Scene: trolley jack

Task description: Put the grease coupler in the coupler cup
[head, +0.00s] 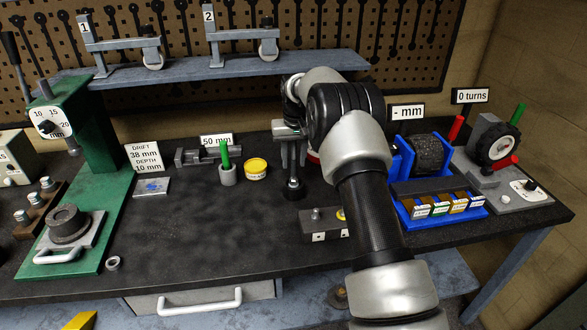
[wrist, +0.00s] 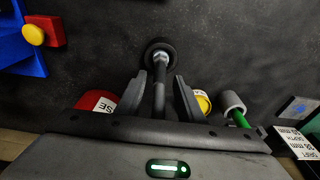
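A slim dark rod with a silvery collar, which I take for the grease coupler (head: 293,170), stands upright on the bench below my gripper (head: 290,150). Its lower end meets a round black piece, seemingly the coupler cup (head: 294,192); how deep it sits is not clear. In the wrist view the coupler (wrist: 159,92) runs between the two fingers of my gripper (wrist: 161,85), with a gap on each side. The black cup (wrist: 160,47) shows beyond the fingertips. My gripper is open around the coupler, apparently not touching it.
A grey holder (head: 227,178) with a green handle and a yellow tin (head: 256,168) stand to the left. A red tin (wrist: 97,101) is close by.

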